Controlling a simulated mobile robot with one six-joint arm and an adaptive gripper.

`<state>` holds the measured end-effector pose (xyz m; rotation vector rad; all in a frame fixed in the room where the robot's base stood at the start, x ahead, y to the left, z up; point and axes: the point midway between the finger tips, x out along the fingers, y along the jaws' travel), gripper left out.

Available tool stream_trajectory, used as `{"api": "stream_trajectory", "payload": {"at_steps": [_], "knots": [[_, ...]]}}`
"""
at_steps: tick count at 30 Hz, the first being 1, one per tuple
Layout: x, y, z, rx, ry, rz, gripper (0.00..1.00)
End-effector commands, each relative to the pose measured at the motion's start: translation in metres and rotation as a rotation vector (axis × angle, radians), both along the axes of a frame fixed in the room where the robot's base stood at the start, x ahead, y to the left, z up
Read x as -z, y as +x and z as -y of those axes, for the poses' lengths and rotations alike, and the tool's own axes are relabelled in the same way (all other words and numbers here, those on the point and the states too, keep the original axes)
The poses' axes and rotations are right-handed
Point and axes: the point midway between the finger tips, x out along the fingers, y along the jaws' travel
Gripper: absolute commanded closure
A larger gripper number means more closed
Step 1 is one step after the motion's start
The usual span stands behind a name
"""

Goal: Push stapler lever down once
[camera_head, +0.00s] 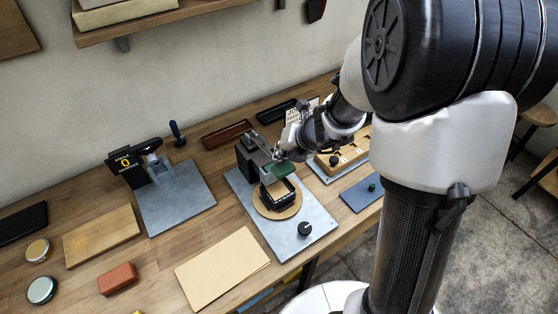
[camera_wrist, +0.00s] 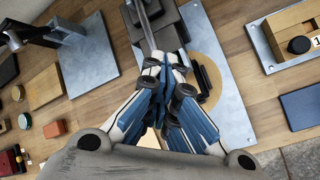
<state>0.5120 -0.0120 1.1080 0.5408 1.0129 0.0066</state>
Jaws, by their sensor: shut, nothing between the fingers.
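A dark device, which I take to be the stapler (camera_head: 248,157), stands on a grey plate (camera_head: 318,215) in the middle of the bench. It has a tan round disc (camera_head: 290,209) with a black frame on it at its front. In the wrist view, its dark block (camera_wrist: 192,22) and a long grey bar (camera_wrist: 140,22), perhaps the lever, show at the top. My gripper (camera_wrist: 163,62) is shut and empty, its fingertips close to the bar's near end; I cannot tell if they touch. In the head view, my gripper (camera_head: 279,156) is over the device and partly hides it.
A second grey plate (camera_head: 180,205) with an upright dark device (camera_head: 140,162) stands to the left. A wooden fixture (camera_head: 345,156) is close on the right. A tan sheet (camera_head: 222,270), a red block (camera_head: 118,279) and round tins lie in front. A wall shelf (camera_head: 150,22) hangs above.

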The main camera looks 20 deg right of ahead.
Motion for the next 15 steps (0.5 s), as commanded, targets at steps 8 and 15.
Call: {"api": "stream_trajectory", "payload": {"at_steps": [8, 15], "knots": [[0.0045, -0.0009, 0.0000, 0.000, 0.001, -0.001, 1.00], [0.0073, -0.0014, 0.0001, 0.000, 0.001, -0.001, 1.00]]}}
